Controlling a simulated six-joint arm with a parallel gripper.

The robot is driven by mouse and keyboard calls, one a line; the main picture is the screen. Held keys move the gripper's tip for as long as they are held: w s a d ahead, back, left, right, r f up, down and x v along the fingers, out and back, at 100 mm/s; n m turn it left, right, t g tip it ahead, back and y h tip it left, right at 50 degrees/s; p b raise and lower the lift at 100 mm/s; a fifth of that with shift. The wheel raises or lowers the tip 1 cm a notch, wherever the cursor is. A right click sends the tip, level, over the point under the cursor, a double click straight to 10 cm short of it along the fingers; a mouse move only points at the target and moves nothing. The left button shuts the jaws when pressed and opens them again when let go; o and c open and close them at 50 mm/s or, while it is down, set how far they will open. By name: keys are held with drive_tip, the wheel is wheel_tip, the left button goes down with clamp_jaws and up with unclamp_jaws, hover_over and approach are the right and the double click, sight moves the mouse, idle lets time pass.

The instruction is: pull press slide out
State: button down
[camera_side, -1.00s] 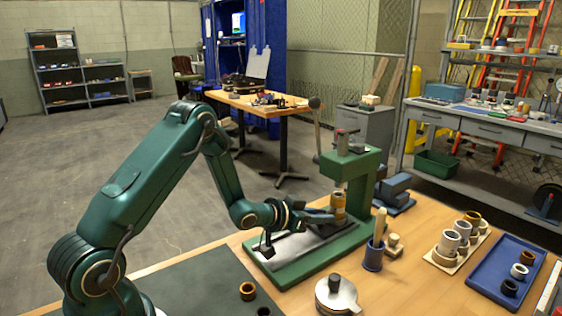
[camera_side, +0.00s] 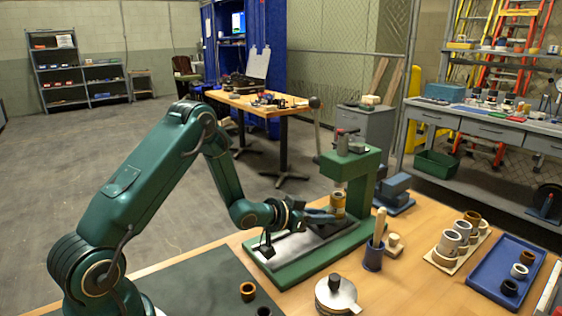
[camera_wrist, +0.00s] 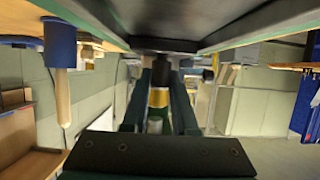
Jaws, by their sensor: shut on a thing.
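The green arbor press (camera_side: 350,170) stands on the wooden bench. Its grey slide (camera_side: 290,247) lies on the green base in front of the column, and the slide's dark underside-up surface fills the top of the wrist view (camera_wrist: 160,18). A brass-coloured cylindrical part (camera_side: 338,204) stands under the ram; it also shows between the fingers in the wrist view (camera_wrist: 158,97). My gripper (camera_side: 322,216) is low over the slide, in front of that part. In the wrist view its fingers (camera_wrist: 162,98) are around a small dark handle (camera_wrist: 160,67) by the slide. The grip contact is partly hidden.
A blue cup with a wooden-handled tool (camera_side: 373,255) and a round metal pot (camera_side: 336,295) stand right of the press base. A board with several rings (camera_side: 440,258) and a blue tray (camera_side: 480,275) lie farther right. A dark mat (camera_side: 205,295) covers the front left.

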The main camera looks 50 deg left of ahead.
drive_tip(key=s, duration=0.8)
drive_tip(key=shift+s, duration=0.2)
drive_tip(key=c, duration=0.7)
unclamp_jaws()
drive_tip(key=shift+s+r, duration=0.2)
drive_tip(key=shift+s, duration=0.2)
drive_tip(key=shift+v, duration=1.15)
wheel_tip(320, 180, up, 4)
drive_tip(key=shift+w+f, duration=0.1)
drive_tip(key=shift+w, duration=0.05)
drive_tip(key=shift+r, duration=1.55)
